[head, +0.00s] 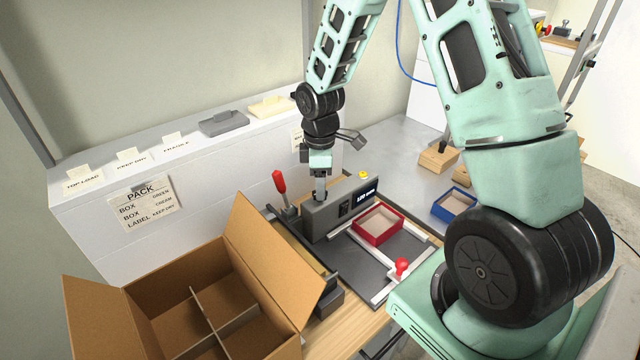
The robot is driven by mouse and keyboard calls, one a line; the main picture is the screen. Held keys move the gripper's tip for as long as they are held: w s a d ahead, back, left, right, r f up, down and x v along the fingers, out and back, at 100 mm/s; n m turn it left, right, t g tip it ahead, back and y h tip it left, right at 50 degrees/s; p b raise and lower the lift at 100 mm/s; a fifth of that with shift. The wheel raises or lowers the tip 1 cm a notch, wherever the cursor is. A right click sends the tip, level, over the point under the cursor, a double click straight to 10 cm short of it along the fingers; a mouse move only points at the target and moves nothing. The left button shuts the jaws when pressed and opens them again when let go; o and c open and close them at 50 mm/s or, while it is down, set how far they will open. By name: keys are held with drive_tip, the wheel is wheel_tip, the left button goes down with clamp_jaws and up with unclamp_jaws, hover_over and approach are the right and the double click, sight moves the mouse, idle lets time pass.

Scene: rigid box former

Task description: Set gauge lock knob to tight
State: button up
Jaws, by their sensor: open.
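A red knob (402,266) stands on the light rail at the front right of the dark machine bed (365,258). It looks like the gauge lock knob; its setting cannot be read. My gripper (320,194) points down over the left end of the grey machine head (340,208), well behind and left of the red knob. It is open with nothing seen between its fingers. The fingertips are small here, and whether they touch the head cannot be told. A red-handled lever (280,182) stands just left of my gripper.
A red-rimmed box (378,223) sits on the bed between head and knob. A yellow button (363,174) tops the head. A large open carton (140,310) with dividers stands front left. A blue-rimmed box (456,205) lies to the right. My arm covers the right side.

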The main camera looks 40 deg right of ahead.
drive_tip(key=shift+f, duration=1.1)
drive_tip(key=c, duration=1)
drive_tip(key=shift+o, duration=0.2)
